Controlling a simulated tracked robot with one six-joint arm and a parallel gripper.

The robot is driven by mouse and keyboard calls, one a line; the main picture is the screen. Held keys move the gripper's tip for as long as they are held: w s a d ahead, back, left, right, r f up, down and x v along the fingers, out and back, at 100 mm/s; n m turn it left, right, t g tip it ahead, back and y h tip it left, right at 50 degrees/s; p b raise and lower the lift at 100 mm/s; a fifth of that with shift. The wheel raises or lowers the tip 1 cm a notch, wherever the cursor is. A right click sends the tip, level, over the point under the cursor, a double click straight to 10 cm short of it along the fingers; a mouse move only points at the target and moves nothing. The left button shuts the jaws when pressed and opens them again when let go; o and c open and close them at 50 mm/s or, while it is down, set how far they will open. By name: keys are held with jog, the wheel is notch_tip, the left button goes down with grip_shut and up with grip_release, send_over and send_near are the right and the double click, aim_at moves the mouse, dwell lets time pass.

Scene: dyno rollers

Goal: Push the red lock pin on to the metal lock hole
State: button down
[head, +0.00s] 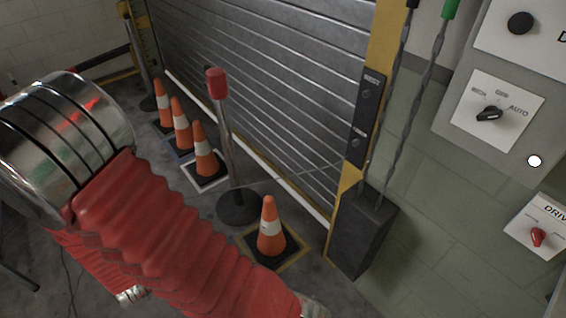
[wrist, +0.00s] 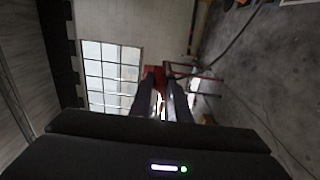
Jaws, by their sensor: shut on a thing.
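My gripper (wrist: 162,92) shows in the wrist view as two dark fingers pointing away from the camera. It is shut on a small red part, the red lock pin (wrist: 154,73), at the fingertips. The pin is small and partly hidden by the fingers, so its tilt is hard to tell. I cannot make out the metal lock hole in either view. In the head view my red ribbed arm crosses the lower left, and my gripper is out of sight.
Several orange cones (head: 271,228) and a red-topped post (head: 217,84) stand along the metal shutter (head: 275,75). A control panel (head: 495,112) with knobs is at the right. In the wrist view a red frame (wrist: 208,84) and a bright window (wrist: 110,75) lie beyond the fingers.

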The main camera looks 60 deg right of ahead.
jog(key=s+d+f+m+g+h, duration=0.2)
jog(key=s+d+m+g+h, duration=0.4)
jog(key=d, duration=1)
jog(key=s+d+f+m+g+h, duration=0.1)
jog(key=s+d+g+h, duration=0.3)
jog(key=s+d, duration=0.75)
jog(key=s+d+f+m+g, duration=0.1)
jog(key=s+d+m+g, duration=0.2)
jog(key=s, duration=0.9)
jog(key=s+d+f+m+g, duration=0.1)
jog(key=s+d+m+g, duration=0.3)
jog(key=s+d+g, duration=0.6)
jog(key=s+d, duration=0.2)
jog(key=d, duration=0.2)
jog(key=shift+s+d+f+g, duration=0.3)
jog(key=shift+s, duration=0.05)
jog(key=shift+d, duration=0.15)
jog(key=x, duration=0.6)
jog(key=shift+s+d, duration=0.1)
